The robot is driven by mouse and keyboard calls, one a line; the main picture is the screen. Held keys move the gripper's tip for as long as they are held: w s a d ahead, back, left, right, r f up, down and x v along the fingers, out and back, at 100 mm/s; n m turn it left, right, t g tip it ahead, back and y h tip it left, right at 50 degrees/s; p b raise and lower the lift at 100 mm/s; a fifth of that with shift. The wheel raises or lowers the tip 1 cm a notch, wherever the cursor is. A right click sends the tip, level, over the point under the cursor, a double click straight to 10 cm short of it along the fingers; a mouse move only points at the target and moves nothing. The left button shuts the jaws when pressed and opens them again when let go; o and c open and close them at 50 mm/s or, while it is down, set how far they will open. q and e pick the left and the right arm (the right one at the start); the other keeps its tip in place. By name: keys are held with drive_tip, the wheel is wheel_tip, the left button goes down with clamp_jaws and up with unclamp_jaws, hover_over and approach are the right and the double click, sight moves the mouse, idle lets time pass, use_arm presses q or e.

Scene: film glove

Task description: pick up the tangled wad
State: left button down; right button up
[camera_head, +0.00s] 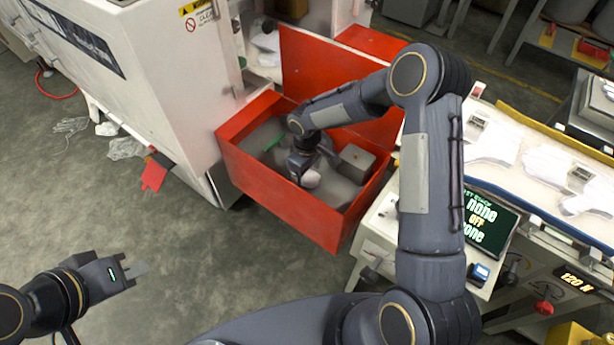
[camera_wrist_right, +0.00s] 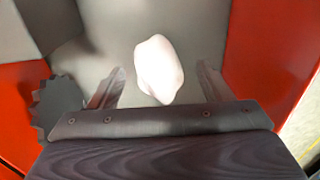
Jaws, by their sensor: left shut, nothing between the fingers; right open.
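A smooth white lump, which looks like the wad (camera_head: 311,179), lies inside the open red bin (camera_head: 290,212). In the right wrist view the wad (camera_wrist_right: 158,70) appears in line with the gap between the fingers, with a visible space on each side. My right gripper (camera_head: 303,172) reaches down into the bin and is open; its two fingers (camera_wrist_right: 161,78) also show in the wrist view. I cannot tell how far the wad reaches between them. My left gripper (camera_head: 137,270) is shut and empty, over the floor at the lower left.
A grey box (camera_head: 356,162) sits in the bin, right of my right gripper. Red bin walls stand close on both sides. Thin whitish film pieces (camera_head: 125,148) and a red item (camera_head: 155,172) lie by the white machine (camera_head: 150,75). A worktable with white gloves (camera_head: 495,142) is at right.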

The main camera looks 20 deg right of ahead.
drive_tip(key=shift+f, duration=0.4)
drive_tip(key=shift+c, duration=0.4)
drive_tip(key=c, duration=1)
